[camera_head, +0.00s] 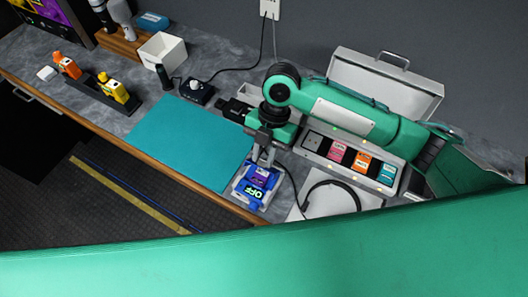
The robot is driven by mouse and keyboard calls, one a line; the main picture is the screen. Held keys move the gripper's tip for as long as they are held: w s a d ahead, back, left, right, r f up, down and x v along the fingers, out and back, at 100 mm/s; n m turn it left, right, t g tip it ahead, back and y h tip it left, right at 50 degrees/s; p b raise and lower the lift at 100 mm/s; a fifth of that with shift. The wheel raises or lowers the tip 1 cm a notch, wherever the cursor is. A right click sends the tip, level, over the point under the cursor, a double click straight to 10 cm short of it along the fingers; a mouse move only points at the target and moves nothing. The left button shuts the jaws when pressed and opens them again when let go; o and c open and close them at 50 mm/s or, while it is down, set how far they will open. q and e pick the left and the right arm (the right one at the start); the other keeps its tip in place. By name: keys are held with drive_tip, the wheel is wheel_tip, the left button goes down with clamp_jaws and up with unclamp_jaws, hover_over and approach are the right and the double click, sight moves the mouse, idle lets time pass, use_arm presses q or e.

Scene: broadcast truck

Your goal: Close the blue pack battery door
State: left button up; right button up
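The blue pack (255,186) lies in a pale holder at the front edge of the counter, just right of the teal mat. Its face shows a purple part and a dark label with white "OFF" lettering. I cannot make out its battery door clearly, and its far end is partly hidden by my gripper. My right gripper (263,156) points down at the far end of the pack. Its two fingers look slightly apart with nothing visible between them; I cannot tell whether they touch the pack. My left gripper is not in view.
A charger tray (310,142) with several coloured packs stands right of the pack. Headphones (330,196) lie on a white sheet nearby. A white case (385,80) stands behind. The teal mat (190,140) is clear. A black rack (104,95) holds orange and yellow packs at left.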

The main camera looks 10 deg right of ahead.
clamp_jaws()
drive_tip(key=shift+s+a+t+p, duration=0.15)
drive_tip(key=shift+s+t+p, duration=0.05)
drive_tip(key=shift+t+p, duration=0.2)
drive_tip(key=shift+s+a+f+t+h+p, duration=0.1)
drive_tip(key=shift+s+a+t+h+p, duration=0.25)
drive_tip(key=shift+t+h+p, duration=0.2)
drive_tip(key=shift+s+a+f+t+h+p, duration=0.1)
drive_tip(key=shift+s+a+t+h+p, duration=0.1)
drive_tip(key=shift+s+t+h+p, duration=0.3)
drive_tip(key=shift+s+a+f+t+h+p, duration=0.4)
drive_tip(key=shift+t+h+p, duration=0.15)
drive_tip(key=shift+t+p, duration=0.25)
drive_tip(key=shift+s+a+f+t+h+p, duration=0.1)
drive_tip(key=shift+s+f+t+h+p, duration=0.35)
drive_tip(key=shift+t, duration=0.3)
drive_tip(key=shift+c, duration=0.6)
unclamp_jaws()
drive_tip(key=shift+w+f, duration=0.1)
drive_tip(key=shift+f, duration=0.1)
clamp_jaws()
drive_tip(key=o, duration=1)
unclamp_jaws()
